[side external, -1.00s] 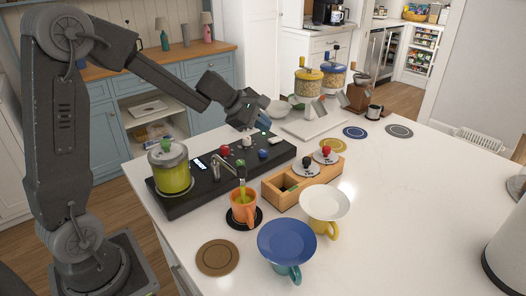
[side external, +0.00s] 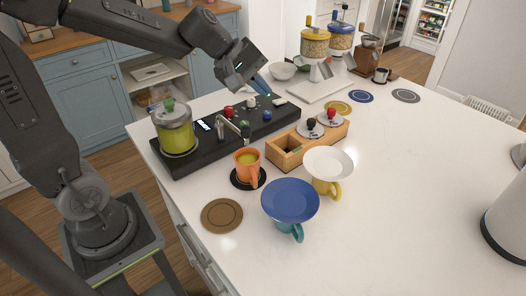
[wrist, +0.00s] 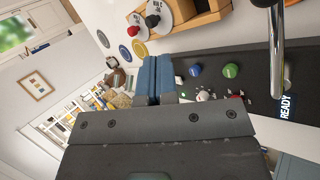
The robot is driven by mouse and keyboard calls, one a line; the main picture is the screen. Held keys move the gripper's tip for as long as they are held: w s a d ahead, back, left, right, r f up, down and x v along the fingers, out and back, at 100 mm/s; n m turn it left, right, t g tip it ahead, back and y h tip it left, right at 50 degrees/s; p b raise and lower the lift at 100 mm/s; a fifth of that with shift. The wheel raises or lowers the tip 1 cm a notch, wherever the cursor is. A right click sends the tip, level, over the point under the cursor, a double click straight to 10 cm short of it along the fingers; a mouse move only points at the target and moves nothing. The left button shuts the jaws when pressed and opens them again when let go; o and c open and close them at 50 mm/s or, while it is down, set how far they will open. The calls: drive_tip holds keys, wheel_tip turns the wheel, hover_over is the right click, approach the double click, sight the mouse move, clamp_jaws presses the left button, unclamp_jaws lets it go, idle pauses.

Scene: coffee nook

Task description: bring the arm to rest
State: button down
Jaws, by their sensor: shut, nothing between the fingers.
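My gripper (side external: 262,82) is above the back right end of the black machine (side external: 185,163), its blue fingers together and empty. In the wrist view the closed blue fingers (wrist: 155,75) point away from the camera, with the machine's knobs beside them. The orange cup (side external: 247,165) stands upright on a black coaster (side external: 240,183) below the metal spout (side external: 238,129) and holds green liquid. No stream comes from the spout. The machine's display (wrist: 287,106) reads READY.
A glass jar of green liquid (side external: 176,130) stands on the machine's left end. A wooden box (side external: 290,156) with two tampers is right of the machine. A blue saucer (side external: 290,200) covers a teal cup; a white saucer (side external: 328,162) covers a yellow cup. The counter's right side is mostly clear.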

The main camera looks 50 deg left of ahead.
drive_tip(key=s+d+m+g+y, duration=0.1)
drive_tip(key=s+m+y, duration=0.3)
drive_tip(key=s+m, duration=0.9)
drive_tip(key=s, duration=0.6)
drive_tip(key=shift+d, duration=0.35)
drive_tip(key=c, duration=1.8)
unclamp_jaws()
